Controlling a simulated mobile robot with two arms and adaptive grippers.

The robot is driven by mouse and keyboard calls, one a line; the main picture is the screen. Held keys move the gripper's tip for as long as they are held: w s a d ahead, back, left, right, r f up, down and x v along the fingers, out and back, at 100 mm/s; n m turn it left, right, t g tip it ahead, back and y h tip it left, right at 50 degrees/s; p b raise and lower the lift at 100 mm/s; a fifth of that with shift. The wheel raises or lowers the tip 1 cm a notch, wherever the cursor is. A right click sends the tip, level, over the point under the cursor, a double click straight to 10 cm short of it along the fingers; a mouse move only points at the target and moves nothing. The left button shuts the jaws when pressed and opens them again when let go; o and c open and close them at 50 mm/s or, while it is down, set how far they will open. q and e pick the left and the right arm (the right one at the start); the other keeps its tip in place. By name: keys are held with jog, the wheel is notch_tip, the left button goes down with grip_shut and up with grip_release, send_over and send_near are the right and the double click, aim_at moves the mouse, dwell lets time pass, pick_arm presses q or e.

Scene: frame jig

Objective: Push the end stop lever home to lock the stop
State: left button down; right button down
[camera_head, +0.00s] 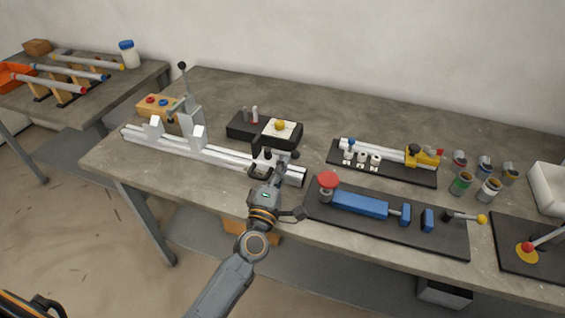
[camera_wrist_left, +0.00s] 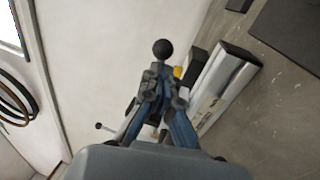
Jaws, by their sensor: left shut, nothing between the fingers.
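The end stop (camera_head: 264,160) is a dark block on the right part of the pale rail (camera_head: 215,152). A black ball knob (camera_head: 295,155), apparently its lever's, shows just right of it. My left gripper (camera_head: 279,170) is shut and empty, over the near side of the rail's right end, close to the end stop, and hides part of it. In the left wrist view a black ball knob (camera_wrist_left: 162,48) appears just beyond the closed fingertips (camera_wrist_left: 157,72); I cannot tell whether they touch. The silver rail (camera_wrist_left: 222,88) runs to the right of the fingers there. My right gripper is not in view.
A black box with a yellow button (camera_head: 280,126) stands behind the rail's right end. A dark board with a blue clamp (camera_head: 360,204) and red knob (camera_head: 328,181) lies close on the right. White V-blocks (camera_head: 198,137) and a tall lever (camera_head: 182,67) stand left.

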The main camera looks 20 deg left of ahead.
aim_at(291, 155)
pick_arm(q)
jog(key=shift+w+d+r+n+y, duration=0.1)
jog(key=shift+w+d+n+y, duration=0.15)
jog(key=shift+n+y, duration=0.45)
jog(key=shift+w+y+p, duration=0.2)
jog(key=shift+y+p, duration=0.2)
jog(key=shift+y, duration=0.3)
jog(key=shift+w+d, duration=0.2)
jog(key=shift+w, duration=0.45)
jog(key=shift+w+d, duration=0.2)
jog(key=shift+w, duration=0.45)
jog(key=shift+f+x, duration=0.2)
jog(key=shift+x, duration=0.85)
jog(key=shift+w, duration=0.15)
jog(key=v, duration=1.2)
jog(key=shift+a, duration=0.1)
